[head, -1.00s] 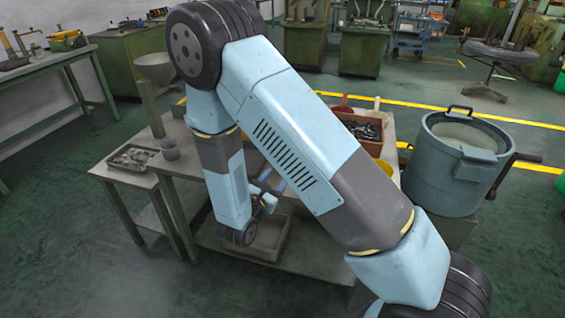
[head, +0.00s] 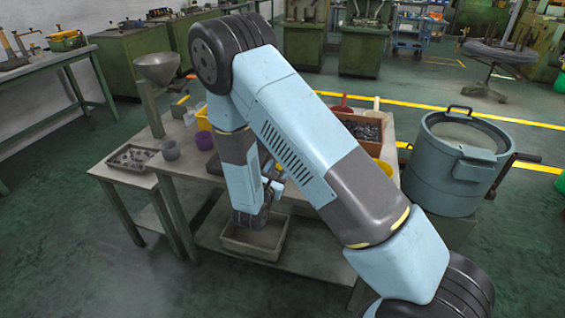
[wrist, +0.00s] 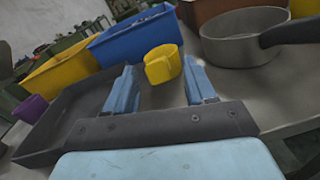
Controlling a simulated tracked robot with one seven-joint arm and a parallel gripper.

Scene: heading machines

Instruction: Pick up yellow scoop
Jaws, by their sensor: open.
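The yellow scoop (wrist: 162,64) shows in the wrist view as a small rounded yellow cup on the grey table top, in front of a blue bin. My gripper (wrist: 160,84) is open, with one light blue finger on each side of the view. The scoop appears beyond and between the fingertips, with nothing held. I cannot tell the exact gap to it. In the head view my arm hides the scoop, and my gripper (head: 272,187) is only partly visible.
Behind the scoop stand a blue bin (wrist: 138,44) and a yellow bin (wrist: 60,72). A grey pan (wrist: 240,48) with a dark handle is close on the right. A dark tray (wrist: 62,130) lies left. A purple cup (head: 205,141) and a large lidded drum (head: 450,175) flank my arm.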

